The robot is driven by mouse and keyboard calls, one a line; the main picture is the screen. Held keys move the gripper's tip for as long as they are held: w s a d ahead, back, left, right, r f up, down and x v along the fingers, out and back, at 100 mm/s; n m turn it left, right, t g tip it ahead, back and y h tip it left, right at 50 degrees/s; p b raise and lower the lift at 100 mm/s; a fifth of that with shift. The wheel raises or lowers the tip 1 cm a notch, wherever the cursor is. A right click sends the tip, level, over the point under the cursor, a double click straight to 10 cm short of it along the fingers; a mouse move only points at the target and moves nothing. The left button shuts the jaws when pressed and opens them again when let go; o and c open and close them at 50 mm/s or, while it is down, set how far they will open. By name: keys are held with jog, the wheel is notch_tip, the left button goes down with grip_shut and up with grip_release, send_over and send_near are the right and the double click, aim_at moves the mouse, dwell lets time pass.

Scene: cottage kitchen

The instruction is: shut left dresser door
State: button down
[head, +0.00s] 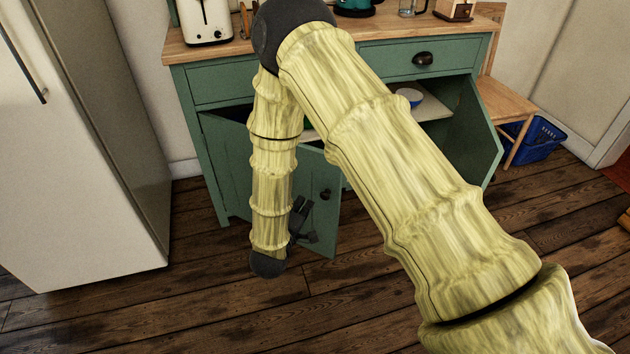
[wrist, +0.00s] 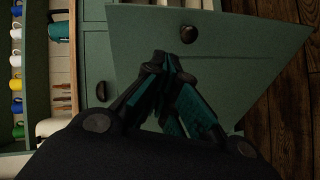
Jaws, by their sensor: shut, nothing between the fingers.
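The green dresser (head: 215,165) stands against the back wall with both lower doors open. Its left door (head: 322,220) stands partly open, swung out from the left side, with a dark round knob (head: 325,194) near its free edge. In the wrist view the door's outer face (wrist: 240,65) and knob (wrist: 188,34) fill the upper right. My gripper (head: 304,206) is shut and empty in front of that face, close to the knob. Its fingertips (wrist: 165,62) show in the wrist view; I cannot tell whether they touch the door. My arm hides part of the dresser opening.
The right door (head: 472,130) stands wide open, with a bowl (head: 411,97) on the shelf inside. A white fridge (head: 75,150) stands at the left. A toaster (head: 205,20) sits on the dresser top. Floor in front is clear.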

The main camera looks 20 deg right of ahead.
notch_tip(320, 180, up, 3)
jog(key=w+a+h+b, duration=0.2)
jog(key=a+h, duration=0.1)
jog(key=b, duration=0.2)
send_near(319, 160)
jog(key=shift+n+h, duration=0.3)
jog(key=shift+n, duration=0.1)
jog(key=x, duration=0.5)
jog(key=shift+w+d+f, duration=0.2)
jog(key=shift+w+f, duration=0.1)
jog(key=shift+f, duration=0.1)
jog(key=shift+w+d+r, duration=0.1)
jog(key=shift+w+d, duration=0.35)
jog(key=shift+w, duration=0.1)
